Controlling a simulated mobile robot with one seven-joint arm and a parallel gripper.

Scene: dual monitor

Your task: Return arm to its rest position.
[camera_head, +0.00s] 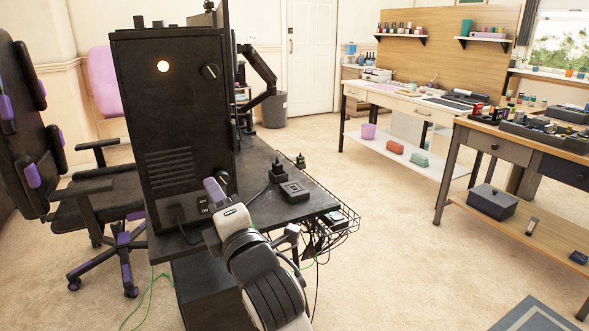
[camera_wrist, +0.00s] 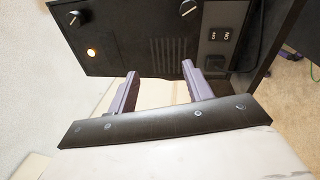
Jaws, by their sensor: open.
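My white and grey arm (camera_head: 262,277) reaches forward from the bottom of the head view. My gripper (camera_head: 214,187) is in front of the lower right of a black box's panel. In the wrist view my gripper (camera_wrist: 163,77) shows two purple-grey fingers, spread apart with nothing between them. The black box (camera_head: 170,110) stands upright on the dark desk, and it also fills the top of the wrist view (camera_wrist: 155,45). Its panel has a lit orange lamp, knobs, vents and an ON/OFF switch (camera_wrist: 219,35). I cannot tell whether a fingertip touches the panel.
The dark desk (camera_head: 275,170) holds a small black device (camera_head: 294,191), with cables hanging below its edge. An office chair (camera_head: 75,190) stands at left. Workbenches (camera_head: 410,100) (camera_head: 500,147) stand at right. The carpet (camera_head: 400,250) between desk and benches is largely clear.

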